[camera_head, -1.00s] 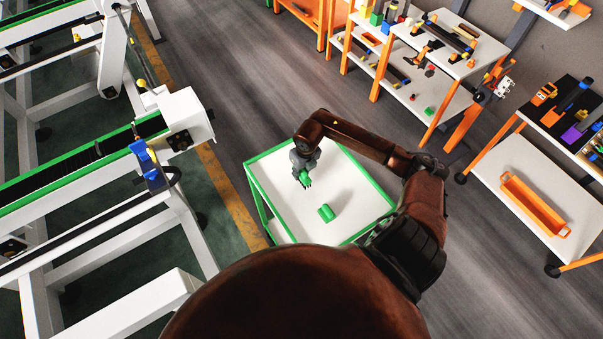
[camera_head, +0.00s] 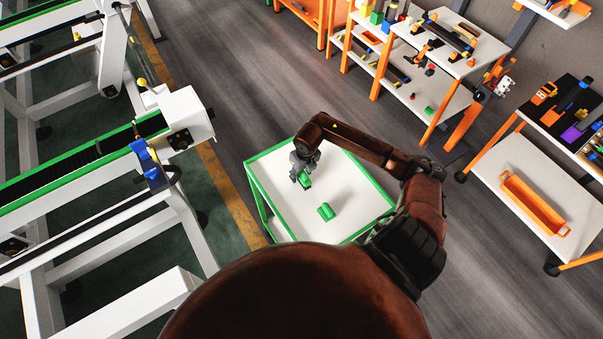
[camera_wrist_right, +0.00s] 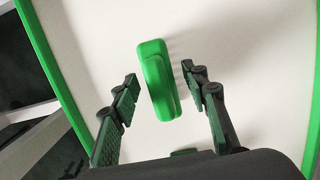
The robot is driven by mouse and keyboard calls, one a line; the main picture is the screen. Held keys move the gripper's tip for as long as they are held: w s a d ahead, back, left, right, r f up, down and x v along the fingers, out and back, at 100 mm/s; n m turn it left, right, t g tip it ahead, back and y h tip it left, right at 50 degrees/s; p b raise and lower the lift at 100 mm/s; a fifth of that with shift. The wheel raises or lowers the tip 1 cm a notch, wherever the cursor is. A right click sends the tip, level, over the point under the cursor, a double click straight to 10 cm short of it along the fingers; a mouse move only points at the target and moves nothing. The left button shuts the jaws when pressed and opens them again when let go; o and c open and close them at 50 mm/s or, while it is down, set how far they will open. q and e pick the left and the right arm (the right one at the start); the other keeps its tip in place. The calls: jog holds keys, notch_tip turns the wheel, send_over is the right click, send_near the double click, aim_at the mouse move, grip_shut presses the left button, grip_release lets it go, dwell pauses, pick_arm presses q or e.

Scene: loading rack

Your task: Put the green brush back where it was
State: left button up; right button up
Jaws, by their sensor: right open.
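The green brush (camera_head: 326,212) lies on the white top of the green-framed table (camera_head: 350,185). In the right wrist view the brush (camera_wrist_right: 158,80) lies lengthwise, between the two dark green fingers in the picture. My right gripper (camera_head: 306,182) hangs over the table, up and left of the brush in the head view, with a gap between them there. Its fingers (camera_wrist_right: 160,92) are spread and closed on nothing. A small dark green patch at the bottom of the wrist view is mostly hidden, and I cannot tell what it is. My left gripper is not in view.
A white conveyor frame (camera_head: 185,125) stands to the left. Shelves (camera_head: 430,90) with tools stand at upper right, and a cart (camera_head: 545,185) with an orange tray (camera_head: 535,205) stands at right.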

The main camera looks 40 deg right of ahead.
jog(key=shift+r, duration=0.6)
jog(key=r, duration=0.3)
jog(key=s+r+b, duration=0.1)
jog(key=r, duration=0.7)
jog(key=shift+s+a+b, duration=0.1)
jog(key=shift+s+b, duration=0.3)
jog(key=shift+f, duration=0.1)
